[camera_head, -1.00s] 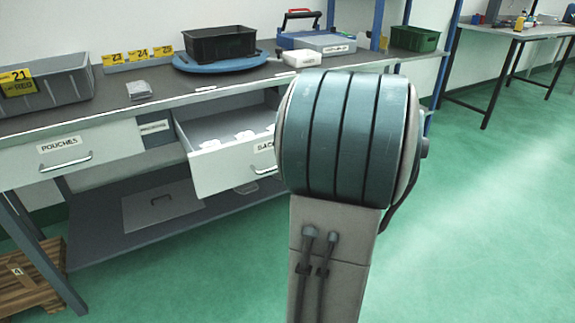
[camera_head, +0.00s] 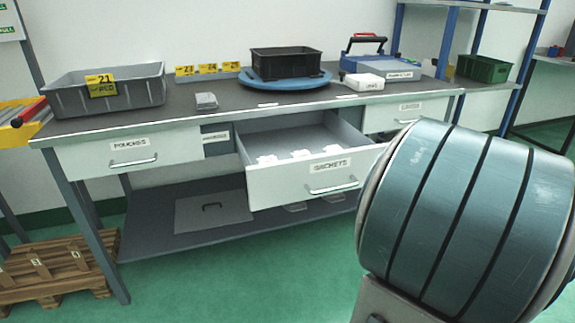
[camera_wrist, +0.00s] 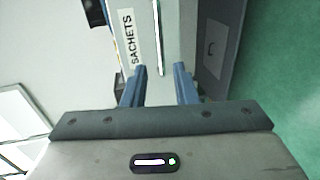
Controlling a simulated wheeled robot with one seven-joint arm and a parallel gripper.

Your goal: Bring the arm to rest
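My gripper (camera_wrist: 159,68) shows in the wrist view with its two blue fingers apart and nothing held between them. The white drawer front labelled "SACHETS" (camera_wrist: 140,12) and its bar handle (camera_wrist: 158,35) lie beyond the fingertips; the handle lines up with the gap. In the head view the drawer (camera_head: 270,186) stands pulled out, with several white items inside, and its handle (camera_head: 333,187) is clear of any finger. My large teal arm joint fills the lower right there, and the gripper is out of sight.
The workbench (camera_head: 215,120) carries a grey bin (camera_head: 135,97), a black crate (camera_head: 287,65) on a blue disc and a white box (camera_head: 363,82). A wooden pallet (camera_head: 55,272) lies at lower left. A green crate (camera_head: 483,69) sits on the right shelf. Green floor is open in front.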

